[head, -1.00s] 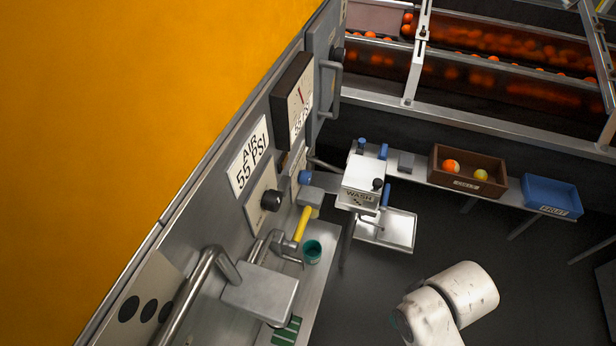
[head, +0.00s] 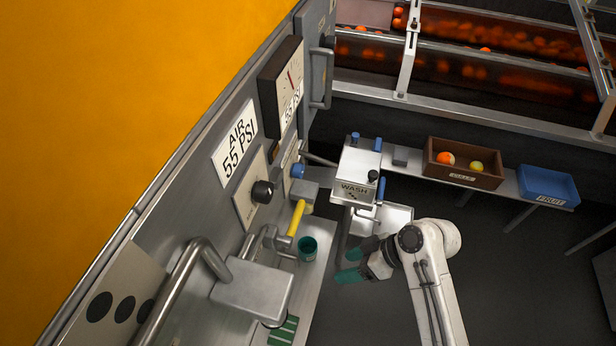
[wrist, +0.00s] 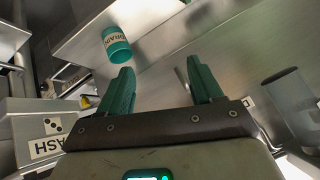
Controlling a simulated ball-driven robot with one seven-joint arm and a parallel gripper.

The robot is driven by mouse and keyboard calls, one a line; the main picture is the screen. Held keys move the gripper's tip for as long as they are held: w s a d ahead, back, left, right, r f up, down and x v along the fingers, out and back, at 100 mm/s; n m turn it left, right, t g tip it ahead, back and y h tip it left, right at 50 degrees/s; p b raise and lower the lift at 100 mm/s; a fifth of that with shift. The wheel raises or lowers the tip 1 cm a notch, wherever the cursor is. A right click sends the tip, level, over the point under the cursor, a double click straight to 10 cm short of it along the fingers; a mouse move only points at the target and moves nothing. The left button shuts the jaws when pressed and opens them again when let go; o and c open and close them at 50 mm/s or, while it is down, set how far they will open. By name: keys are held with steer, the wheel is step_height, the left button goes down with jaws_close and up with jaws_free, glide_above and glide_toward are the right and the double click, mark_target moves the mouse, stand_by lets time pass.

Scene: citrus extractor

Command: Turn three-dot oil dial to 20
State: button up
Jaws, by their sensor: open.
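A grey plate (head: 122,272) with three large black dots is at the lower left of the head view, behind a bent metal pipe; no dial face shows on its visible part. A black knob (head: 262,191) sits on a pale plate below the AIR 55 PSI sign; its markings are too small to read. My gripper (head: 352,260) is open and empty, with teal fingers pointing left toward the panel. It is to the right of the knob and apart from it. In the wrist view both fingers (wrist: 165,85) are spread with nothing between them.
A green cup (head: 308,250) stands on the metal ledge near my fingers; the wrist view shows it labelled DRAIN (wrist: 116,45). A yellow lever (head: 296,218) and metal box (head: 252,288) jut from the panel. The WASH box (head: 356,168) stands beyond, with dots under its label.

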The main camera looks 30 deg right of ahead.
steer(key=w+d+r+n+t+y+b, duration=0.1)
steer(key=w+d+r+n+t+y, duration=0.15)
steer(key=w, duration=0.55)
steer(key=n+t+y+b, duration=0.2)
steer(key=n+t+y, duration=0.1)
steer(key=t+y, duration=0.15)
glide_toward(303, 172)
steer(key=shift+t+h, duration=0.4)
steer(key=shift+h, duration=0.1)
steer(key=x, duration=0.3)
steer(key=p+x, duration=0.1)
steer(key=x, duration=0.4)
steer(key=shift+s+a+r+p, duration=0.1)
steer(key=shift+a+r+p, duration=0.15)
steer(key=shift+a+p, duration=0.15)
steer(key=shift+c, duration=0.5)
steer(key=c, duration=1)
steer(key=shift+o, duration=0.2)
